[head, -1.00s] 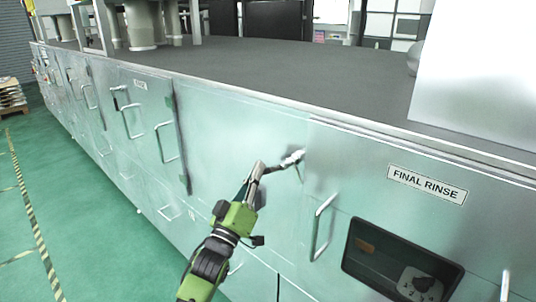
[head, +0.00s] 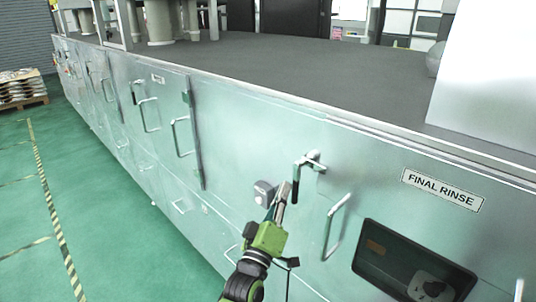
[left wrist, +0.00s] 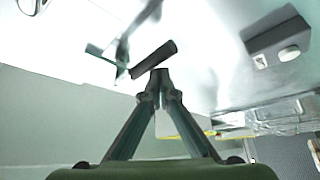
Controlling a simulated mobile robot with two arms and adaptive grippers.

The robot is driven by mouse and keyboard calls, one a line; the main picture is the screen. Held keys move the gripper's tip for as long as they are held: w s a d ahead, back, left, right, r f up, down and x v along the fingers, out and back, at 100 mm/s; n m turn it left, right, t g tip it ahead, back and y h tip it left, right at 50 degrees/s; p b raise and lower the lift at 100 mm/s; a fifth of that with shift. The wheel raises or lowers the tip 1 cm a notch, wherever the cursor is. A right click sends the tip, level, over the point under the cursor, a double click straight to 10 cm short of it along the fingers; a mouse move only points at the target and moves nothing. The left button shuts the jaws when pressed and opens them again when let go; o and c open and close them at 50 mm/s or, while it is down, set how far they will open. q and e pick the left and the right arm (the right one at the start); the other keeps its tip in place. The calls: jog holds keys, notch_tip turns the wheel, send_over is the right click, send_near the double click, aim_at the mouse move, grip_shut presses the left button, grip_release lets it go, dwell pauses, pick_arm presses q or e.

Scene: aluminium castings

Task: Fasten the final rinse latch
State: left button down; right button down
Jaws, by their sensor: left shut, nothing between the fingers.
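The FINAL RINSE label (head: 442,189) marks a metal door on the right of the head view. The latch (head: 313,160) sits at this door's upper left, and its thin lever (head: 296,174) points downward. A grey block (head: 264,193) is on the panel left of the lever. My left gripper (head: 285,188) is shut and empty, with its tips close by the lever's lower end; I cannot tell whether they touch. In the left wrist view the closed fingertips (left wrist: 160,73) are just below a dark bar, apparently the lever (left wrist: 154,59). My right gripper is not in view.
A U-shaped door handle (head: 335,226) and a dark window (head: 412,265) are right of my gripper. More handled doors (head: 163,120) run along the machine to the left. The green floor (head: 110,215) is clear; a loaded pallet (head: 22,90) is far left.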

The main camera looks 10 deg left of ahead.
pick_arm(q)
jog(key=shift+s+d+f, duration=0.15)
jog(key=shift+s+d, duration=0.1)
jog(key=shift+d, duration=0.05)
jog(key=shift+s+d+f, duration=0.1)
dwell(0.6)
